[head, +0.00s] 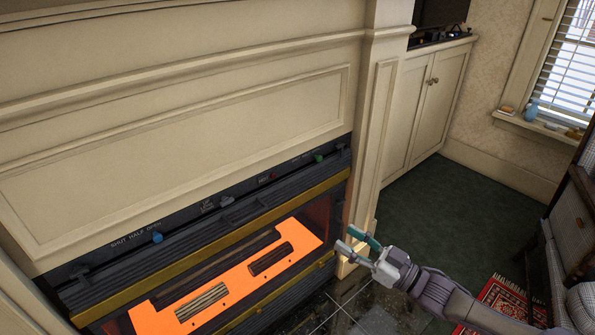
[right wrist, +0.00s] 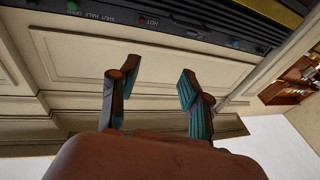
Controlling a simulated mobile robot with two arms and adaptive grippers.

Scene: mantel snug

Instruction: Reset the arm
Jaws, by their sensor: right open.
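My right gripper (head: 358,248) is in front of the right end of the fireplace, close to the foot of the cream pillar. Its fingers are apart with nothing between them. In the right wrist view my right gripper (right wrist: 155,85) also shows open and empty, with teal pads on its fingers and the cream panel behind. My right arm (head: 445,295) comes in from the lower right of the head view. My left gripper is not in view.
The fireplace insert (head: 240,275) glows orange below the cream mantel panel (head: 190,130). A cream cabinet (head: 425,105) stands at the back. A patterned armchair (head: 575,240) and red rug (head: 505,305) are at the right. Green carpet (head: 450,205) lies clear between.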

